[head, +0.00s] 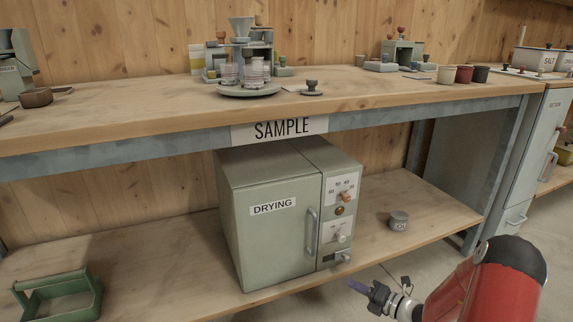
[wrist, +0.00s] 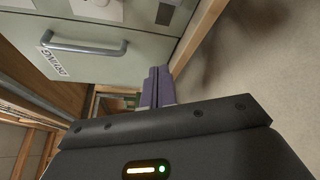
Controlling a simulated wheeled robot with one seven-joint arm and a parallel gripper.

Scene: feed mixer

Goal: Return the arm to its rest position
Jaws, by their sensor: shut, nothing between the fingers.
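My gripper (head: 358,286) is at the lower right of the head view, in front of the lower shelf, with my red arm behind it. Its purple fingers are together and hold nothing. In the wrist view my gripper (wrist: 157,85) points past the front of the drying oven (wrist: 100,65), whose handle is at the upper left. In the head view the grey-green drying oven (head: 265,235) stands on the lower shelf with its door shut. My gripper is to the right of it and looks apart from it.
The workbench (head: 150,105) runs across above the oven, with jars on a round tray (head: 248,90). A small grey pot (head: 398,221) stands on the lower shelf (head: 385,240) right of the oven. A green carrier (head: 60,290) is at lower left. Bare floor (wrist: 265,70) shows on the right.

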